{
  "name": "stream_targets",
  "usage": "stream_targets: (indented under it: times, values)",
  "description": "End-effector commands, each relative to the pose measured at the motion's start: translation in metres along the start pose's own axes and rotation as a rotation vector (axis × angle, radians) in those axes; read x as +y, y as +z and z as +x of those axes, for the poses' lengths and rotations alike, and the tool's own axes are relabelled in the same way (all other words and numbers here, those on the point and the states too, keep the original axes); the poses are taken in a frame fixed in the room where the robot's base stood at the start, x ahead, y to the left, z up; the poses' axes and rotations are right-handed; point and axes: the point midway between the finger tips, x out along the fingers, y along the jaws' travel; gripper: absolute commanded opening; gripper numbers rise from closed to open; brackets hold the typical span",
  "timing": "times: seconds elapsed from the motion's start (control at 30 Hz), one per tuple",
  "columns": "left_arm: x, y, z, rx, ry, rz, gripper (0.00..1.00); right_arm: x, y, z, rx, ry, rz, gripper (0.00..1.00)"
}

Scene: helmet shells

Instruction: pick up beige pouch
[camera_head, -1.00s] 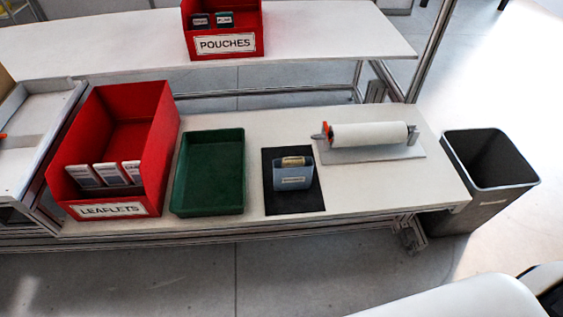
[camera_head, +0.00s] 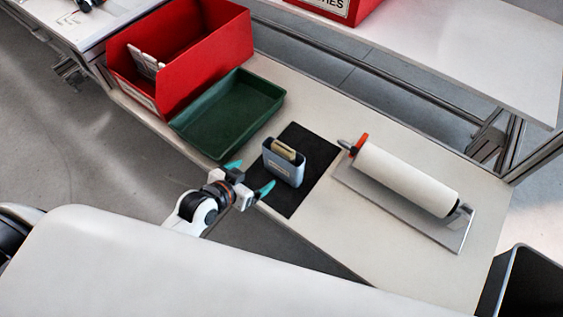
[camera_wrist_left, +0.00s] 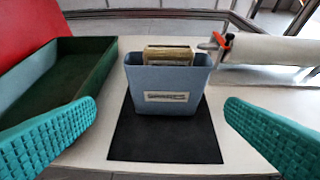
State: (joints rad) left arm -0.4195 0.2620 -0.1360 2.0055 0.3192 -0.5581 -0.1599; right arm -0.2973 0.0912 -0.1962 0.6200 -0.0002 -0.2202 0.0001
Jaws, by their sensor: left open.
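The beige pouch (camera_head: 283,151) stands upright in a small blue-grey holder (camera_head: 284,171) with a label on its front. Only the pouch's top part shows above the rim; its lower part is hidden inside. In the left wrist view the pouch (camera_wrist_left: 168,55) and the holder (camera_wrist_left: 167,97) are ahead, between my two teal fingers. My left gripper (camera_head: 250,180) is open and empty, in front of the holder near the table's front edge, apart from the pouch. My right gripper does not show.
The holder stands on a black mat (camera_head: 291,205). A green tray (camera_head: 219,143) and a red leaflet bin (camera_head: 215,45) are to the left. A white roll on a stand (camera_head: 405,180) is to the right. A dark waste bin (camera_head: 530,285) stands at lower right.

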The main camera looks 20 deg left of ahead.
Motion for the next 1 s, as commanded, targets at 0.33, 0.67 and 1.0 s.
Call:
stream_targets:
  times: [0.33, 0.67, 1.0]
  values:
    - [-0.009, 0.043, 0.010, -0.078, -0.027, 0.021, 0.94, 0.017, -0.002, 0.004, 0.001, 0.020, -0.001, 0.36]
    - [-0.010, 0.045, 0.049, -0.076, -0.027, 0.021, 0.94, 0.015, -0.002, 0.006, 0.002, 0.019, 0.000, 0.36]
    - [-0.006, 0.048, 0.093, -0.076, -0.027, 0.020, 0.94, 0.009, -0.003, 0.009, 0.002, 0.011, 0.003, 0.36]
